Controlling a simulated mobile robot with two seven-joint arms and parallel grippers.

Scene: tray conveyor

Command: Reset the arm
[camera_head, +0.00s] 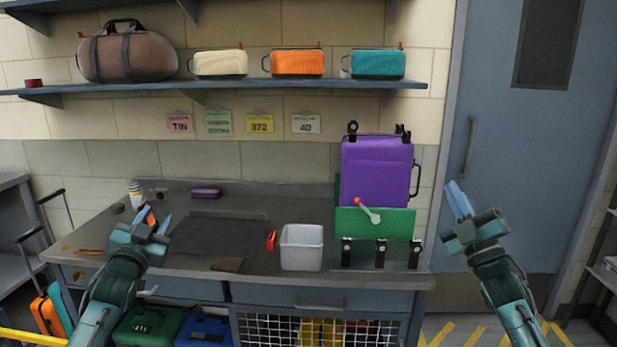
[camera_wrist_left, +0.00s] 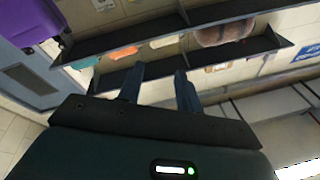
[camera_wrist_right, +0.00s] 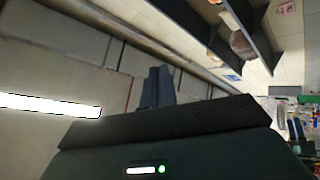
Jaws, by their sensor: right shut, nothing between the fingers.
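My left gripper (camera_head: 157,222) is raised in front of the left part of the workbench in the head view. Its two fingers stand apart with nothing between them, which also shows in the left wrist view (camera_wrist_left: 160,88). My right gripper (camera_head: 458,198) is raised to the right of the bench, in front of the blue-grey door. Its fingers are together and empty, as the right wrist view (camera_wrist_right: 158,87) also shows. Neither gripper appears to touch anything.
The workbench (camera_head: 190,262) holds a white bin (camera_head: 302,248), a dark mat (camera_head: 220,237) and a purple suitcase (camera_head: 376,170) by a green panel (camera_head: 350,222). A wall shelf (camera_head: 200,86) carries bags. The door (camera_head: 535,150) stands at right.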

